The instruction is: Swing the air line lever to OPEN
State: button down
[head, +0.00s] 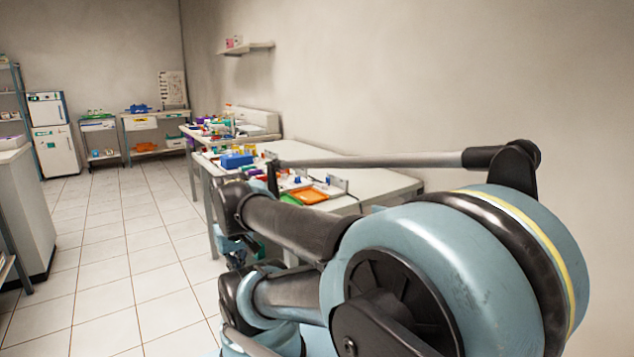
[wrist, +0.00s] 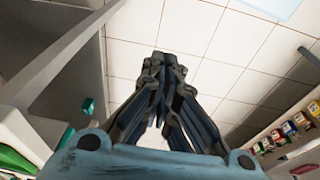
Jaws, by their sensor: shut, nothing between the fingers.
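My gripper (wrist: 162,68) shows in the wrist view with its fingertips together and nothing between them. It hangs over the tiled floor, between a grey table edge at the left and a bench with small items at the right. I cannot make out the air line lever in either view.
A white table (head: 375,183) stands along the right wall with an orange tray (head: 308,196) and a blue box (head: 236,160) on it. Further tables and a white cabinet (head: 56,150) stand at the back. The tiled floor (head: 120,230) at the left is clear.

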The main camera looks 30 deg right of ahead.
jog(key=w+d+r+n+g+h, duration=0.1)
jog(key=w+d+r+n+h, duration=0.1)
jog(key=w+d+r+n, duration=0.45)
jog(key=w+d+r+n+h, duration=0.2)
jog(key=w+d+r+h, duration=0.1)
jog(key=w+d, duration=0.65)
jog(key=w+d+r+n+g+h, duration=0.1)
jog(key=w+d+r+n+h, duration=0.1)
jog(key=w+d+r+n, duration=0.4)
jog(key=w+d+n+g+h, duration=0.1)
jog(key=w+d+n+h, duration=0.1)
jog(key=w+d, duration=0.75)
jog(key=x, duration=1)
jog(key=shift+s+d, duration=0.15)
jog(key=shift+s, duration=0.15)
jog(key=shift+s+d+r, duration=0.1)
jog(key=shift+d+r, duration=0.05)
jog(key=shift+d, duration=1.65)
jog(key=shift+s+d+m, duration=0.1)
jog(key=shift+d+m, duration=0.1)
jog(key=shift+m, duration=0.05)
